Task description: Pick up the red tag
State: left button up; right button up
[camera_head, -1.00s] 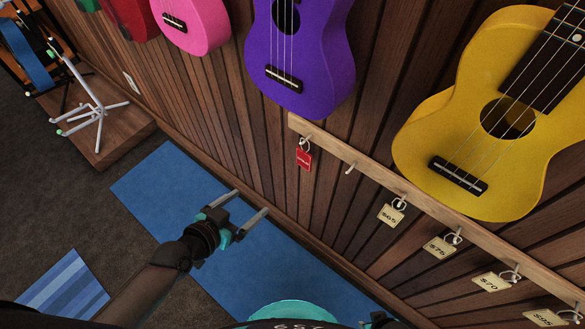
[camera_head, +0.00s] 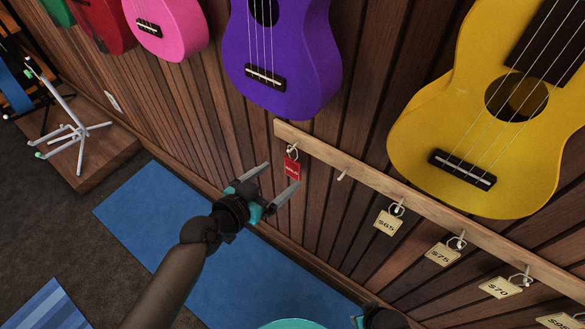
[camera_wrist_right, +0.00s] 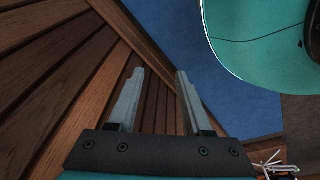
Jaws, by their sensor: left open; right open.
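The red tag (camera_head: 292,168) hangs by a ring from the leftmost peg of the wooden peg rail (camera_head: 318,150) in the head view. My left gripper (camera_head: 276,180) is open and empty. In the picture its fingertips lie just left of and below the tag; one finger comes close to the tag's lower edge, and I cannot tell whether they touch. My right gripper (camera_wrist_right: 155,80) is open and empty in the right wrist view, with wooden wall boards behind its fingers. The red tag does not show in the right wrist view.
Several cream price tags, the nearest a $65 tag (camera_head: 387,222), hang to the right on the same rail. A purple ukulele (camera_head: 285,50) and a yellow ukulele (camera_head: 450,130) hang above. A teal rounded body (camera_wrist_right: 260,45) is near my right gripper. A blue mat (camera_head: 165,215) lies below.

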aim_at(292, 166)
pick_arm(q)
jog(key=shift+d+r+b+x, duration=0.1)
jog(key=shift+r+b+x, duration=0.05)
jog(key=shift+x, duration=0.6)
jog(key=shift+d+r+b+x, duration=0.1)
jog(key=shift+b+x, duration=0.1)
jog(key=shift+x, duration=0.5)
jog(key=shift+d+r+b+x, duration=0.1)
jog(key=shift+r+b+x, duration=0.05)
jog(key=shift+x, duration=0.6)
jog(key=shift+w+d+f, duration=0.2)
jog(key=shift+w+d, duration=0.15)
jog(key=shift+w, duration=0.15)
pick_arm(e)
jog(key=shift+w+a+r, duration=0.4)
jog(key=shift+w+r, duration=0.05)
jog(key=shift+r, duration=0.2)
jog(key=shift+w+a+r, duration=0.35)
jog(key=shift+w+r, duration=0.1)
jog(key=shift+r, duration=0.15)
pick_arm(q)
jog(key=c, duration=1.4)
jog(key=shift+r, duration=0.1)
